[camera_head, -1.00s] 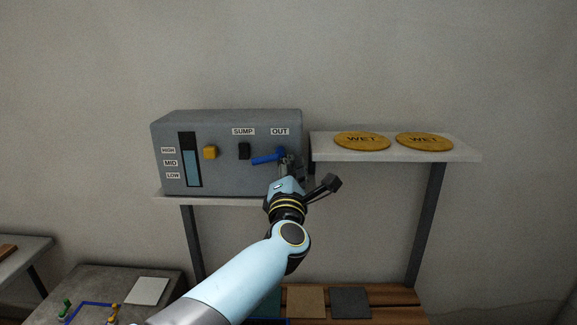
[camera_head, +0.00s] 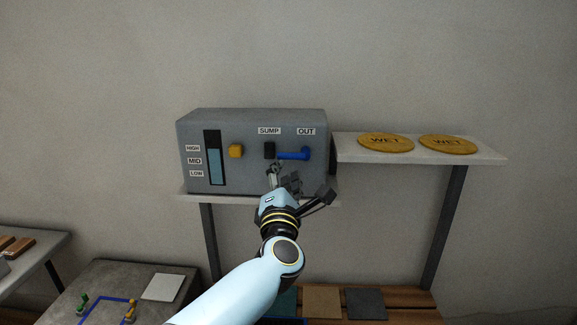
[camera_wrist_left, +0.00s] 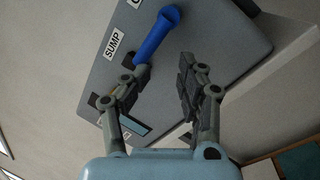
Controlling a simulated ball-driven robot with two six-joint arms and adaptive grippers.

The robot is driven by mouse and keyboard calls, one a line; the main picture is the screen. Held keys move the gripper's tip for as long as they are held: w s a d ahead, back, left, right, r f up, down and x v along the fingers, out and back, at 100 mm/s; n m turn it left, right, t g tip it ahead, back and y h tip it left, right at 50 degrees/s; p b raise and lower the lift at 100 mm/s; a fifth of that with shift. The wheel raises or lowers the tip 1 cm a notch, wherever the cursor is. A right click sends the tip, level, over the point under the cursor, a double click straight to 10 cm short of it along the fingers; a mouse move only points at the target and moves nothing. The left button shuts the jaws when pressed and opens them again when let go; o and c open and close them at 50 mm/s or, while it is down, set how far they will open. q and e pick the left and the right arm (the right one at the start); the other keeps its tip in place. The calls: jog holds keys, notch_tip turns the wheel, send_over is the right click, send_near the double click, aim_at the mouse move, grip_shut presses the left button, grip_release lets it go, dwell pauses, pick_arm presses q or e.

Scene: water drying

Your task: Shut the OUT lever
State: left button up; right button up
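The blue OUT lever (camera_head: 293,155) is on the grey control box, under the OUT label (camera_head: 306,131). It points left from its pivot, almost level, with its free end near the black SUMP switch (camera_head: 269,150). My left gripper (camera_head: 283,178) is just below the lever's free end, fingers apart and empty. In the left wrist view the lever (camera_wrist_left: 157,38) lies beyond the open left gripper (camera_wrist_left: 158,82), its free end close to the left-hand finger; contact cannot be told. My right gripper is out of view.
The box (camera_head: 232,120) also carries a yellow knob (camera_head: 236,151) and a level gauge (camera_head: 213,165). A shelf (camera_head: 490,153) at right holds two yellow WET discs (camera_head: 386,142). Below are a wooden bench (camera_head: 410,300) and a grey table (camera_head: 190,272).

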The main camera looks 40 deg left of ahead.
pick_arm(q)
jog(key=a+b+v, duration=0.1)
jog(key=v, duration=0.8)
jog(key=shift+s+d, duration=0.15)
jog(key=shift+s, duration=0.45)
